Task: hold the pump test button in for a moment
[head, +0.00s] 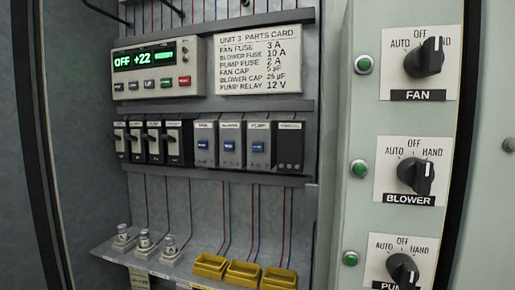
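The row of relay-like modules sits on the middle rail of the cabinet. The third module from the left in the grey group (259,145) has a small label that seems to read PUMP and a blue button (258,147) on its face. Modules labelled FAN (205,144) and BLOWER (231,145) stand to its left, each with a similar blue button. On the right panel, the PUMP rotary knob (403,270) is cut off by the bottom edge, with a green round lamp or button (350,258) beside it. Neither gripper is in view.
The controller (158,68) shows OFF +22. A parts card (259,61) hangs beside it. Black breakers (150,142) stand left of the modules. A lower shelf holds yellow bins (243,274) and metal fittings (145,242). FAN (424,58) and BLOWER (415,176) knobs protrude at right.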

